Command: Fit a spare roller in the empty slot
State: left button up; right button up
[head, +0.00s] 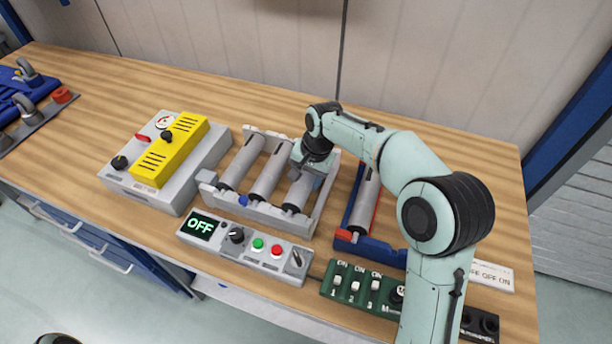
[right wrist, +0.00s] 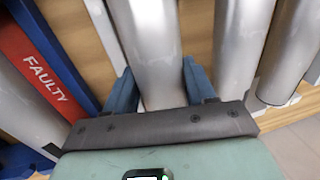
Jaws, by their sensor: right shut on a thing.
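The grey roller frame (head: 262,214) sits mid-table with three silver rollers across it. The left roller (head: 243,160) and the middle roller (head: 268,176) lie side by side. My right gripper (head: 306,176) is shut on the right-hand roller (head: 297,196), with one blue finger on each side; the held roller also shows in the right wrist view (right wrist: 157,50). It lies in line with the frame's right-hand position; whether its ends are fully seated is hidden. A blue and red tray (head: 352,242), labelled FAULTY in the wrist view, holds another roller (head: 364,196). My left gripper is not in view.
A control box showing OFF (head: 245,247) stands in front of the frame. A grey box with a yellow cover (head: 172,150) is to the left. A green switch panel (head: 352,289) is at the front right.

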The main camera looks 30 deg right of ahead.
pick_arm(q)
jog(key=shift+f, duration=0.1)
pick_arm(e)
jog(key=shift+f, duration=0.25)
jog(key=o, duration=1.5)
jog(key=shift+c, duration=0.2)
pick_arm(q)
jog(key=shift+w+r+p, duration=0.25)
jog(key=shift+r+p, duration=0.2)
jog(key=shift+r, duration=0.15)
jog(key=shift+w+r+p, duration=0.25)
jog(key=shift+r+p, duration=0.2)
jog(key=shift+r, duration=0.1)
pick_arm(e)
notch_tip(320, 180, up, 13)
jog(key=s+d, duration=0.1)
jog(key=s, duration=0.1)
jog(key=shift+d+r, duration=0.15)
jog(key=shift+d, duration=0.15)
